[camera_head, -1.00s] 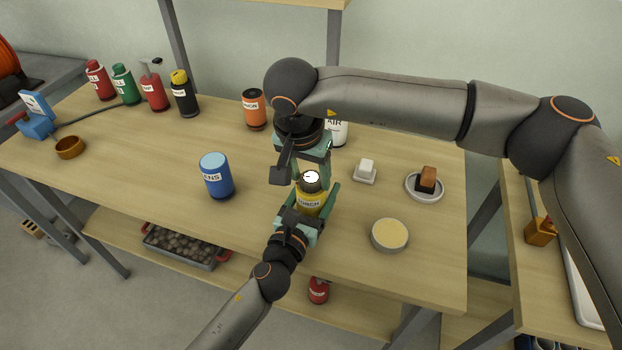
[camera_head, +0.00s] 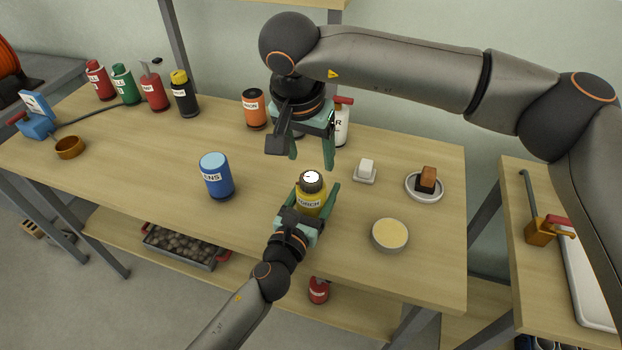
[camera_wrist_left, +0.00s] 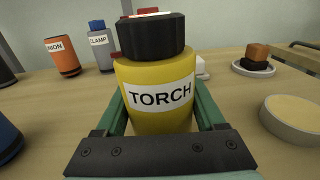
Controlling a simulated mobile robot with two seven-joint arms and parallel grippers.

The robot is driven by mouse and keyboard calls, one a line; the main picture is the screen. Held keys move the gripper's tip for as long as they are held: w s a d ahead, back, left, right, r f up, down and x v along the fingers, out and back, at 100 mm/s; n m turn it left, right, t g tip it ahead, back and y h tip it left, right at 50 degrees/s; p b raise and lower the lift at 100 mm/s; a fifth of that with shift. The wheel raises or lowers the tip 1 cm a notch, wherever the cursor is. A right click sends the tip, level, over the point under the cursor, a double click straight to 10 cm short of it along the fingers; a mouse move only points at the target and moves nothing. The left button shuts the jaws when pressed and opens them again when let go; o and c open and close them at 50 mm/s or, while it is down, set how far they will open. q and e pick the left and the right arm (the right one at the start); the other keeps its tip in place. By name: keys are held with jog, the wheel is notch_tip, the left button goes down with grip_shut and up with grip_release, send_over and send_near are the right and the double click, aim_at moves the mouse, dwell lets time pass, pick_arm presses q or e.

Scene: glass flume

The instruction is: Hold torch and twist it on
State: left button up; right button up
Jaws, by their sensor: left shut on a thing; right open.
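The torch is a yellow cylinder (camera_head: 309,202) with a dark knob-like head and a bright white top, standing upright on the table. In the left wrist view the torch (camera_wrist_left: 158,92) shows its TORCH label between the green fingers. My left gripper (camera_head: 318,198) is shut on the torch's body from the near side. My right gripper (camera_head: 312,158) is open and empty, pointing down, above and slightly behind the torch's head and apart from it.
A blue can (camera_head: 217,176) stands left of the torch. A round tin (camera_head: 390,236), a small white block (camera_head: 366,169) and a dish (camera_head: 425,187) with a brown block lie to the right. Several bottles and an orange can (camera_head: 255,108) stand behind.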

jog(key=shift+r, duration=0.45)
pick_arm(q)
jog(key=o, duration=1.5)
jog(key=shift+s, duration=0.1)
